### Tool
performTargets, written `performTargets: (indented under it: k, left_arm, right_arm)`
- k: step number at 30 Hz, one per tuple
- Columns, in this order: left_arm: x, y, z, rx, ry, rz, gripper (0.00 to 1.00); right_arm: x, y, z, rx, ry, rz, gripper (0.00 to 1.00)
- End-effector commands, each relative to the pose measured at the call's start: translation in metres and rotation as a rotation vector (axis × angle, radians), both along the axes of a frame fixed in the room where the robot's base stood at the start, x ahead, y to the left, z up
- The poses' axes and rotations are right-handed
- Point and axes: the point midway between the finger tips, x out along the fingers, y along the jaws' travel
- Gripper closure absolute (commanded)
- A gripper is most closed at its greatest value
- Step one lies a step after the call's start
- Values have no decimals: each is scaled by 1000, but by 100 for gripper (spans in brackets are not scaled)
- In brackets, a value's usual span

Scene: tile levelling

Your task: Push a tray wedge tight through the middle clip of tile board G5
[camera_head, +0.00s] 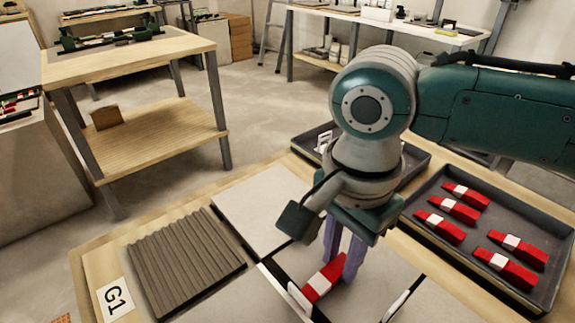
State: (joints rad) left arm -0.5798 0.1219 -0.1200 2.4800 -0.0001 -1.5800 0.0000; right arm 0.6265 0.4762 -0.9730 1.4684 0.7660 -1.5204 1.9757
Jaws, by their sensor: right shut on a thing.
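My right gripper (343,262) is low over the tile board (88,262), its purple fingers closed on a red wedge with a white band (319,285). The wedge lies low and points to the lower left, its front end close to a white clip (299,299) in the dark joint between tiles. I cannot tell how far it is in the clip. Another upright clip (403,298) stands to the right. The board's visible label (115,300) reads G1; no G5 label shows. Several red and white wedges lie in the dark tray (410,202) at right. My left gripper is not in view.
A ribbed grey-brown tile (184,258) lies at the board's left. A second dark tray (412,153) with white clips (325,142) is behind my right arm. A wooden side table (150,52) stands at upper left, with open floor between.

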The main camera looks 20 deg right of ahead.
Motion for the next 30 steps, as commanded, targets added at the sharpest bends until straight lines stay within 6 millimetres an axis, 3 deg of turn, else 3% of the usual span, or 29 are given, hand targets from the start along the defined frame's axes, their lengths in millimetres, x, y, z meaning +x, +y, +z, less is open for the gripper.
performTargets:
  k: [30]
  left_arm:
    - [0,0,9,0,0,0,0]
  right_arm:
    - [-5,12,0,-1,0,0,100]
